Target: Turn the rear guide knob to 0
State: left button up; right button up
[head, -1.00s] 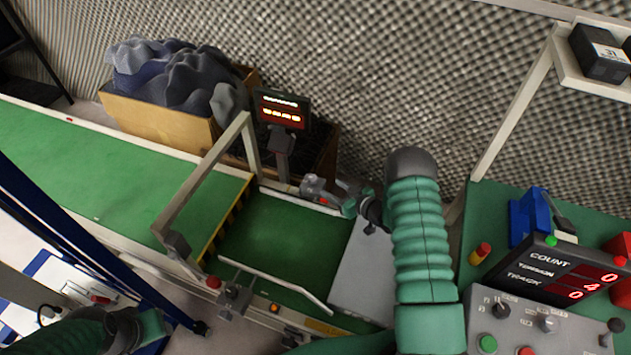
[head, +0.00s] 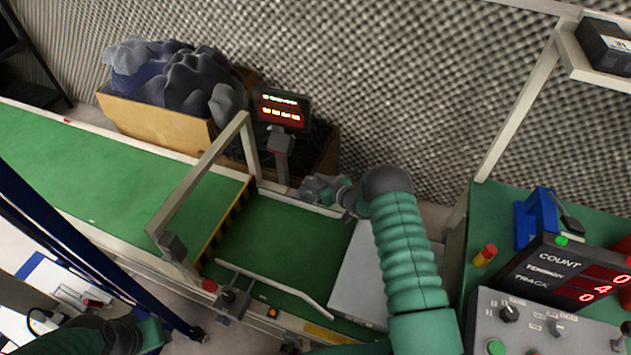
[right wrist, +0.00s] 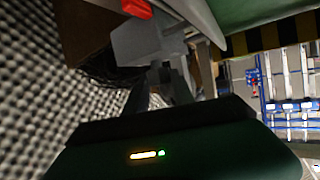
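The rear guide's grey block (right wrist: 150,42) shows in the right wrist view, just beyond my right gripper's fingers, with a red piece (right wrist: 137,8) above it. In the head view, my right gripper (head: 322,188) is at the far side of the green belt, over the rear guide, and hides the knob. Two dark fingers show in the wrist view with a gap between them. I cannot tell whether they touch or grip the knob. The knob's setting is not readable. Part of my left arm shows at the bottom left; its gripper does not show.
A front guide rail (head: 275,285) with a clamp and a red knob (head: 210,285) is at the near belt edge. A control panel (head: 530,325) and count display (head: 575,272) are at right.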

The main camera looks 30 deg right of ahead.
grip_shut()
